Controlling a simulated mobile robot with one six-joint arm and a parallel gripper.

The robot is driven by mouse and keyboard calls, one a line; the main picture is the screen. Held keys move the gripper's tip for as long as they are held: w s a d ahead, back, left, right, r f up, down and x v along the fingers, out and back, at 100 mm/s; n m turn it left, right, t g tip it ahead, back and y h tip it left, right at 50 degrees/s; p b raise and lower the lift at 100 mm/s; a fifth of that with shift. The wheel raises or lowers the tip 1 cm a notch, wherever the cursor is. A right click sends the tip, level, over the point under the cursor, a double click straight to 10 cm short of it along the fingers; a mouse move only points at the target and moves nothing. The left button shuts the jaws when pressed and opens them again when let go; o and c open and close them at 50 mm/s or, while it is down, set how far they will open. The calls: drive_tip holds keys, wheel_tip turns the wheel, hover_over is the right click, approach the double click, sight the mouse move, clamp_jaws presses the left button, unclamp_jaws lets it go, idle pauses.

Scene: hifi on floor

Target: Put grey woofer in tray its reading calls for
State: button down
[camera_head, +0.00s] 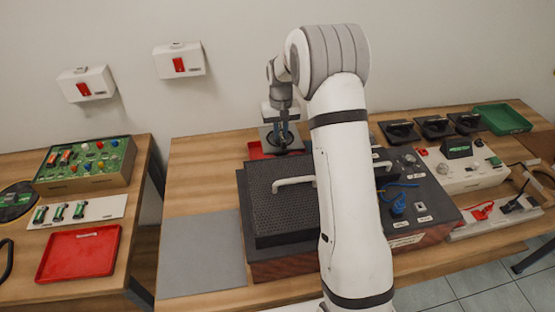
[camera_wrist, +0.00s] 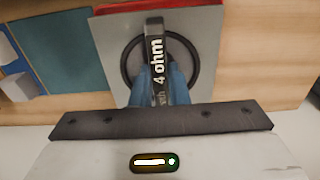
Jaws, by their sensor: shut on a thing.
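My gripper (camera_head: 281,128) is shut on the grey woofer (camera_head: 296,145), near the back of the middle table. In the wrist view the blue fingertips (camera_wrist: 160,90) close on the woofer's black handle, which reads "4 ohm". The woofer's grey square plate (camera_wrist: 117,38) and dark round ring show around the handle. A red tray (camera_head: 256,149) is partly hidden behind the woofer and my arm. Another red tray (camera_head: 78,255) lies on the left table. A green tray (camera_head: 502,119) stands at the back right. A tester (camera_head: 457,147) with a small green display stands at right; its reading is illegible.
A dark perforated box (camera_head: 283,222) with a pale handle stands in the table's middle. A grey mat (camera_head: 202,254) lies clear to its left. Several black parts (camera_head: 434,127) line the back right. A green circuit board (camera_head: 84,166) sits on the left table.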

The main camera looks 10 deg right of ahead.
wheel_tip(320, 180, down, 8)
drive_tip(key=shift+f+p, duration=0.15)
drive_tip(key=shift+p, duration=0.5)
drive_tip(key=c, duration=1.7)
unclamp_jaws()
drive_tip(key=shift+s+f, duration=0.1)
drive_tip(key=o, duration=0.7)
